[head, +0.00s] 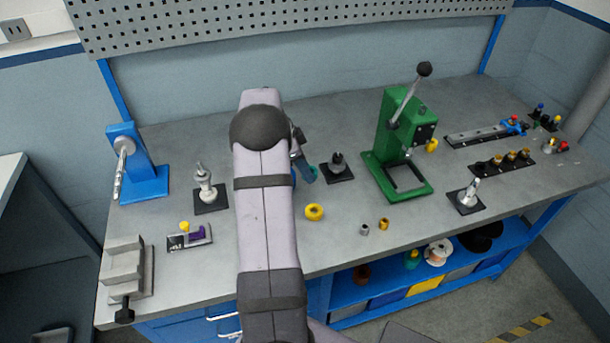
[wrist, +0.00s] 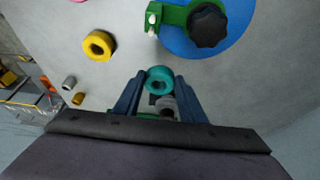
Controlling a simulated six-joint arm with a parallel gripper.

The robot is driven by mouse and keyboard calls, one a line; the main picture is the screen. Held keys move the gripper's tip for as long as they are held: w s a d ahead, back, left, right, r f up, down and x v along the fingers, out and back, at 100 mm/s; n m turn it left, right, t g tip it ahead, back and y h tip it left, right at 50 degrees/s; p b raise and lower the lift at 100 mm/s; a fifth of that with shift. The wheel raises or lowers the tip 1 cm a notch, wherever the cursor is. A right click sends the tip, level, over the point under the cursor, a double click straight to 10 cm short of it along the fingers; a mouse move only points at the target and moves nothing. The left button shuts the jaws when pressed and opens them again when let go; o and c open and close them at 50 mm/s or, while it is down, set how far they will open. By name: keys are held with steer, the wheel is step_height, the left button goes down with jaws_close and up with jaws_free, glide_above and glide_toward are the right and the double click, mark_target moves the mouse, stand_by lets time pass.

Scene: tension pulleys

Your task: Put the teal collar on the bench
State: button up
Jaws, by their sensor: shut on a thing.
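The teal collar (wrist: 159,79) is a short ring with a dark bore. In the wrist view it sits between the fingertips of my gripper (wrist: 157,84), which is shut on it. In the head view my gripper (head: 305,168) is mostly hidden behind my arm, and only a sliver of the teal collar (head: 314,169) shows beside it. The bench (head: 340,228) is a grey top; in the wrist view its surface (wrist: 130,25) lies beyond the collar. I cannot tell the gap between collar and bench.
A yellow ring (head: 314,212), a grey bushing (head: 364,229) and a brass bushing (head: 383,224) lie in front. A black fixture (head: 337,168) and a green press (head: 400,145) stand to the right. A blue disc (wrist: 190,40) with a black knob (wrist: 208,27) is close by in the wrist view.

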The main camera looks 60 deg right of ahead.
steer(key=shift+f+p, duration=0.7)
steer(key=shift+f, duration=1.2)
steer(key=shift+f, duration=0.15)
steer(key=o, duration=1.1)
steer(key=shift+c, duration=0.2)
steer(key=b+v, duration=0.3)
steer(key=v, duration=0.9)
steer(key=shift+a, duration=0.1)
